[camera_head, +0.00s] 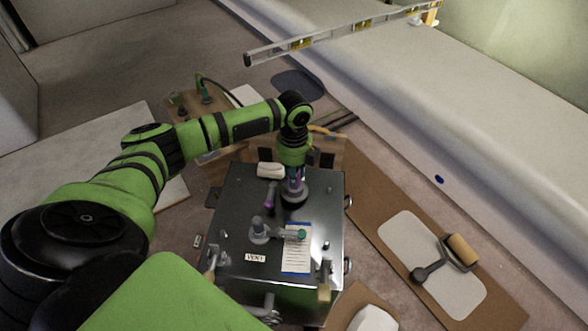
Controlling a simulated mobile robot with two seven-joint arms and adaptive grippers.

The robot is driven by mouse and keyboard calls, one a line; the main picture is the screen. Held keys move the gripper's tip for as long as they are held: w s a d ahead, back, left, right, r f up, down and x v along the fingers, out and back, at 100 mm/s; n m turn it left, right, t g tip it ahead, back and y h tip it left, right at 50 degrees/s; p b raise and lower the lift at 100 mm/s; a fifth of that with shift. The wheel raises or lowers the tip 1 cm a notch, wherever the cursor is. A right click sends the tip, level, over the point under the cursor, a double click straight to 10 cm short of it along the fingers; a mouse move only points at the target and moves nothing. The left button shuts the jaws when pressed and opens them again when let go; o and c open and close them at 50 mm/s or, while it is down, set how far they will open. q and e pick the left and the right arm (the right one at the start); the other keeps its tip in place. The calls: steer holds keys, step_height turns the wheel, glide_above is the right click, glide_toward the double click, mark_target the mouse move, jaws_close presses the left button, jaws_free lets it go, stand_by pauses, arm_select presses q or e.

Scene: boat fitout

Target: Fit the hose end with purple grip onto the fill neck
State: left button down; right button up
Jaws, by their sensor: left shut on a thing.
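My left arm reaches in from the left, and its gripper (294,178) points down over the far part of a dark metal tank (235,215). It is shut on the hose end with purple grip (298,174), of which only small purple bits show between the fingers. Directly below is a round grey collar (294,194), apparently the fill neck. The gripper hides most of it, so I cannot tell whether the hose end is seated or just above it. A small purple-and-dark piece (270,196) shows just left of the gripper. My right gripper is not in view.
The tank top also carries a grey fitting (259,231) with a green-tipped arm, a paper sheet (297,259), a white cloth-like item (270,170) and a VENT label (255,257). A spirit level (340,35) lies behind.

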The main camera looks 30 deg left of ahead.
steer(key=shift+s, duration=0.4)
arm_select(q)
steer(key=shift+f, duration=0.25)
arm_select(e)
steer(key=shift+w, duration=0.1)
arm_select(q)
steer(key=shift+f, duration=0.4)
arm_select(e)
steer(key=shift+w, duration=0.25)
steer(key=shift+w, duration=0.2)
arm_select(q)
steer(key=shift+c, duration=1.6)
jaws_free()
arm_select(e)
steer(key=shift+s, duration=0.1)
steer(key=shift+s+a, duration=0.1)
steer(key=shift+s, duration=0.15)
